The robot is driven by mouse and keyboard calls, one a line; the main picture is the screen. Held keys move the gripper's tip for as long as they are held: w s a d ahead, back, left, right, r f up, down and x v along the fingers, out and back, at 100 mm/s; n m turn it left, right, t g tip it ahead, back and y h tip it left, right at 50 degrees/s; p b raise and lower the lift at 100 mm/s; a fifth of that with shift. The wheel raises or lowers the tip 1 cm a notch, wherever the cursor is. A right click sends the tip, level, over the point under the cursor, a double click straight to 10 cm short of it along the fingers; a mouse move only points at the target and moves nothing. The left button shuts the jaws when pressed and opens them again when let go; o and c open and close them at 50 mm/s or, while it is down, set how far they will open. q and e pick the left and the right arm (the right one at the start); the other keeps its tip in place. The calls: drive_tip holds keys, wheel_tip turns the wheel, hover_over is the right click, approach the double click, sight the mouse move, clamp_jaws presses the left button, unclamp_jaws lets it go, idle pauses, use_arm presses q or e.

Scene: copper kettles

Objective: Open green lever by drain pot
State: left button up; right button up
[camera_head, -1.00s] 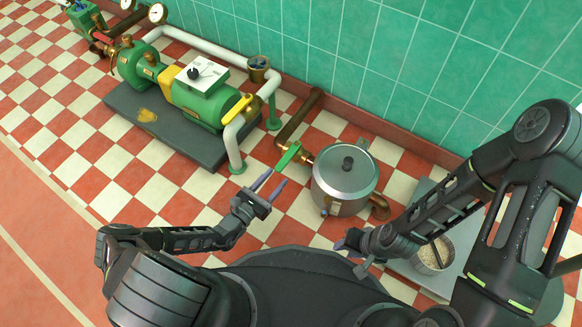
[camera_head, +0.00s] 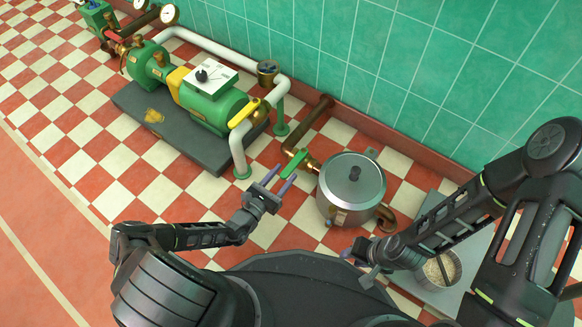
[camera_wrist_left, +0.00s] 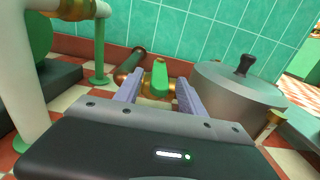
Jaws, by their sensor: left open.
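The green lever (camera_head: 295,164) sits on a brass valve on the copper pipe at the left side of the drain pot (camera_head: 352,188), a grey lidded pot with a dark knob. In the left wrist view the lever (camera_wrist_left: 159,78) stands end-on between the two fingers, and the pot (camera_wrist_left: 238,92) is to its right. My left gripper (camera_head: 279,181) is open, its purple fingertips just short of the lever on its near side. Whether they touch it is unclear. My right gripper (camera_head: 357,252) is low, in front of the pot; its fingers are hard to make out.
A green pump (camera_head: 205,98) stands on a dark plinth (camera_head: 180,140) at left, with a yellow lever (camera_head: 243,113) and a white pipe (camera_head: 238,150) near my left gripper. A bowl of grainy material (camera_head: 437,270) sits on a grey platform (camera_head: 470,240) at right. Checkered floor is free at left.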

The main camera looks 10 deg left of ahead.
sight(291, 166)
use_arm(q)
drive_tip(key=shift+b+x, duration=0.65)
drive_tip(key=shift+x, duration=1.65)
drive_tip(key=shift+c, duration=0.4)
clamp_jaws()
